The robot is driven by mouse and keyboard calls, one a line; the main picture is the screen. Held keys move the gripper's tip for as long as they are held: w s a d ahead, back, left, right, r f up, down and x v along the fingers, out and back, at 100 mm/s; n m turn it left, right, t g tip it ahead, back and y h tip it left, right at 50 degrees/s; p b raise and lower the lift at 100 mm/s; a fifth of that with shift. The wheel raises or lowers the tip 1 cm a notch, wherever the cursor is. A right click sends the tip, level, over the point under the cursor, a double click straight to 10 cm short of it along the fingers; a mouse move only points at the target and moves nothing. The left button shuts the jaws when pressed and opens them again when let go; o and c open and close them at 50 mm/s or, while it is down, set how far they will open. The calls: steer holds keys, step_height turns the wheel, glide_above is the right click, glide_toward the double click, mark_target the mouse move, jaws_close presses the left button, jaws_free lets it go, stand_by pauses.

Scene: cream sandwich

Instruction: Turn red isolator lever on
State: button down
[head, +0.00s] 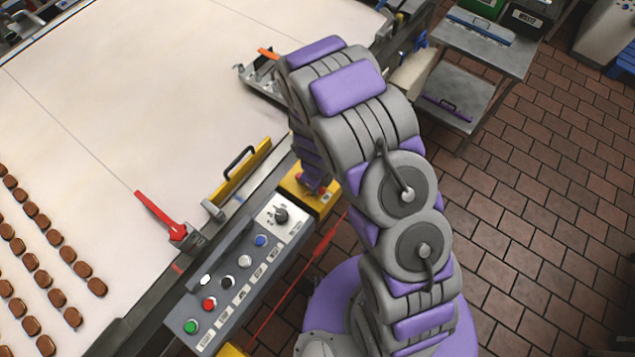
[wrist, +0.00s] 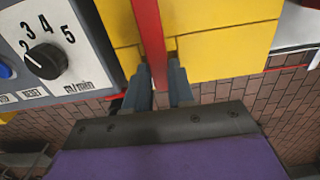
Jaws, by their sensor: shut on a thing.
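The red isolator lever (wrist: 148,35) shows in the wrist view as a long red bar running up from between my fingers, in front of a yellow box (wrist: 215,35). My gripper (wrist: 160,80) is shut on the lever, with one dark finger on each side of it. In the head view the yellow box (head: 297,193) sits at the conveyor's edge, just beyond the control panel. My arm hides much of the box there, and the lever and fingers cannot be made out clearly.
A grey control panel (head: 218,312) with coloured buttons and a speed dial (head: 281,214) is beside the box. Another red arm (head: 160,212) lies over the white belt (head: 110,120), which carries several brown biscuits. Brick floor is open at right, before a metal table (head: 475,50).

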steer(key=c, duration=1)
jaws_free()
steer(key=shift+a, duration=0.2)
steer(key=shift+o, duration=0.2)
step_height(320, 180, up, 17)
steer(key=shift+r+p, duration=0.15)
steer(key=shift+p, duration=0.15)
steer(key=shift+w, duration=0.1)
steer(key=s+d+r+n+b, duration=0.1)
steer(key=s+d+n+b, duration=0.4)
steer(key=s+n, duration=0.3)
steer(key=s+d+r+n+g+b, duration=0.1)
steer(key=s+d+n+b, duration=0.4)
steer(key=s+n, duration=0.3)
steer(key=s+d+r+n+b, duration=0.2)
steer(key=s+d+n+b, duration=0.3)
steer(key=s+n, duration=0.3)
steer(key=shift+s+n+g+b, duration=0.3)
steer(key=shift+n+g+b, duration=0.1)
steer(key=shift+n+b, duration=0.25)
